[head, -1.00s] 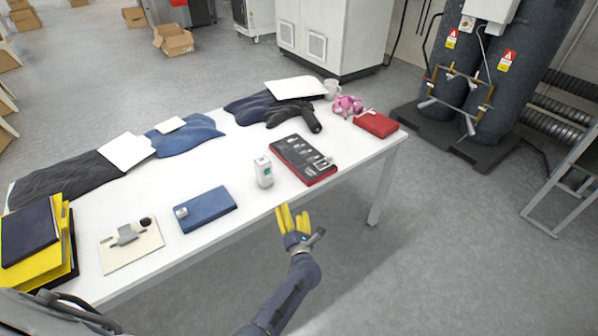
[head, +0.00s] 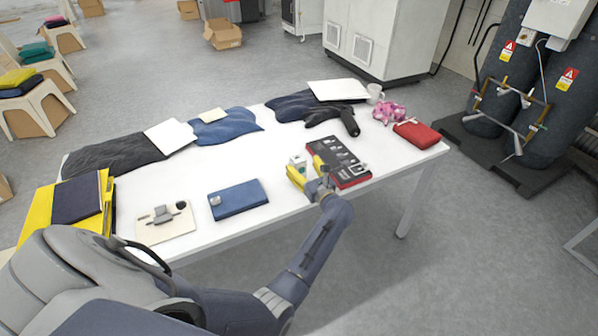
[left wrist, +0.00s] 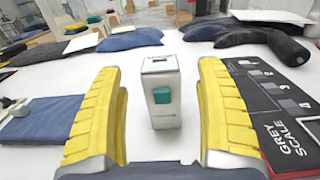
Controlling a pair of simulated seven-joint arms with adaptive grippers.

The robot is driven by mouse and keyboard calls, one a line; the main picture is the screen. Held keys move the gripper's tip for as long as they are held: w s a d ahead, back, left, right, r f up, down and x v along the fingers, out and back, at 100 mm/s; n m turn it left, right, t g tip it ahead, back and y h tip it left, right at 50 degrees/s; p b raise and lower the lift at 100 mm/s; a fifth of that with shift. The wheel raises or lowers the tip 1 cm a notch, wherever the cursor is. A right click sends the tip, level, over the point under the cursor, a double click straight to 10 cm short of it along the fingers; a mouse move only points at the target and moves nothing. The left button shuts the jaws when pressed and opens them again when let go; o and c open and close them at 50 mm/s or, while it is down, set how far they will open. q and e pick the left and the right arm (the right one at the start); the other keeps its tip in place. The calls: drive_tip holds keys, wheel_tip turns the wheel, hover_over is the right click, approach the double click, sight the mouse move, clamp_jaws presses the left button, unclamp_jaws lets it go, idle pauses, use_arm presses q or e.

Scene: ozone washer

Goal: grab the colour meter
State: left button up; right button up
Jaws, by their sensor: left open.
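The colour meter appears to be the small white upright device (head: 298,162) with a teal button, standing on the white table near its front edge. It shows in the middle of the left wrist view (left wrist: 161,92), upright. My left gripper (head: 303,166) has yellow fingers and is open at the device. In the left wrist view its fingers (left wrist: 160,70) stand on either side of the device, with a visible gap on both sides. The fingers partly hide the device in the head view. My right gripper is in neither view.
The black and red grey scale case (head: 338,162) lies close to the right of the device. A blue case (head: 238,199) lies to the left on the white table (head: 190,175). Dark and blue cloths (head: 229,126) lie behind. A red pouch (head: 417,134) is at the far right.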

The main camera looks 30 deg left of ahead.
use_arm(q)
drive_tip(key=shift+x, duration=2.1)
clamp_jaws()
